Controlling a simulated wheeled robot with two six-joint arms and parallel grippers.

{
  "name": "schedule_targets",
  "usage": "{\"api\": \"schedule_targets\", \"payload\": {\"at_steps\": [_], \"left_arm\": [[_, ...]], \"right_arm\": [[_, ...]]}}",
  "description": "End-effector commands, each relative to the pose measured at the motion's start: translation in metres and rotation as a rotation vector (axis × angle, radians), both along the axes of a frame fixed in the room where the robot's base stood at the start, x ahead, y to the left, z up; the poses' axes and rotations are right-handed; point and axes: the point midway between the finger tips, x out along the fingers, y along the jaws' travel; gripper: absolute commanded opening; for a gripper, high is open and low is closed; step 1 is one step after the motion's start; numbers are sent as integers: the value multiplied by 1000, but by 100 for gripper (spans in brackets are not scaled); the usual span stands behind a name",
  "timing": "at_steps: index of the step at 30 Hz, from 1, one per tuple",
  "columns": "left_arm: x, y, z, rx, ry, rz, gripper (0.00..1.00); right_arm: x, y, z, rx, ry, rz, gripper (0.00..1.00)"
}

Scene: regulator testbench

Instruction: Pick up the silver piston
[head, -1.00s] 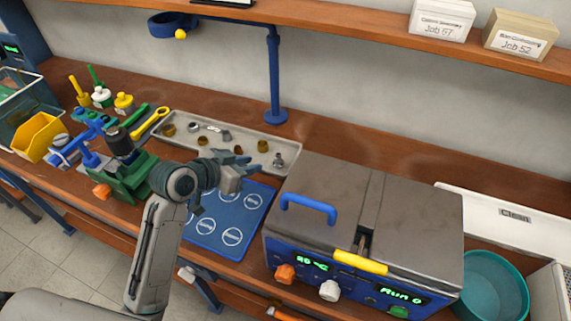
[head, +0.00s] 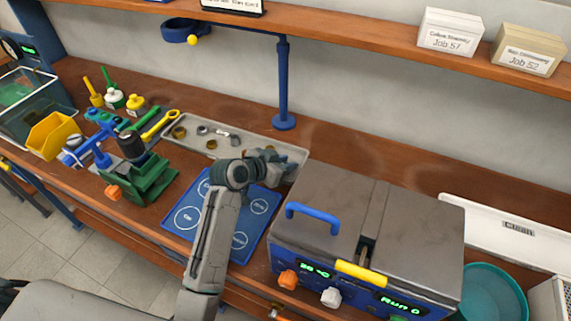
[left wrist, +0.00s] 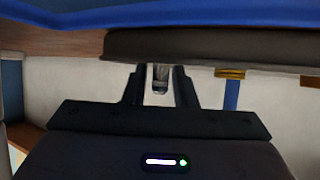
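The silver piston (left wrist: 160,78) shows in the left wrist view, where the picture is upside down. It stands at the tray and appears between the two fingers of my left gripper (left wrist: 159,88), with a narrow gap on each side. In the head view my left gripper (head: 286,164) is over the right end of the grey tray (head: 262,143) and hides the piston. The gripper looks open around the piston, not closed on it. My right gripper is not in view.
Brass rings and small metal parts (head: 202,130) lie on the tray's left part. A blue mat with white circles (head: 258,207) lies in front. The grey-lidded bath (head: 335,200) with a blue handle (head: 311,214) stands close on the right. A blue post (head: 284,85) rises behind the tray.

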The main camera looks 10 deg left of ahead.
Motion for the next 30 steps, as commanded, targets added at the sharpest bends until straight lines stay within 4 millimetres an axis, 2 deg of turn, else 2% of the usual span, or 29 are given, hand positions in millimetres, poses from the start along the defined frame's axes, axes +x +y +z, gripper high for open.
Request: {"api": "schedule_targets", "payload": {"at_steps": [8, 11, 12, 21, 25, 30], "left_arm": [[2, -1, -2, 0, 0, 0, 23], [2, -1, -2, 0, 0, 0, 3], [2, -1, -2, 0, 0, 0, 0], [2, -1, 0, 0, -1, 0, 0], [2, -1, 13, 0, -5, -1, 0], [3, -1, 48, 1, -8, -1, 0]], "right_arm": [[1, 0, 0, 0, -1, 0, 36], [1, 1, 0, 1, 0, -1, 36], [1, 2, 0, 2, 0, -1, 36], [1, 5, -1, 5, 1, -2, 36], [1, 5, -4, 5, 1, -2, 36], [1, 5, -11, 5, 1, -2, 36]]}}
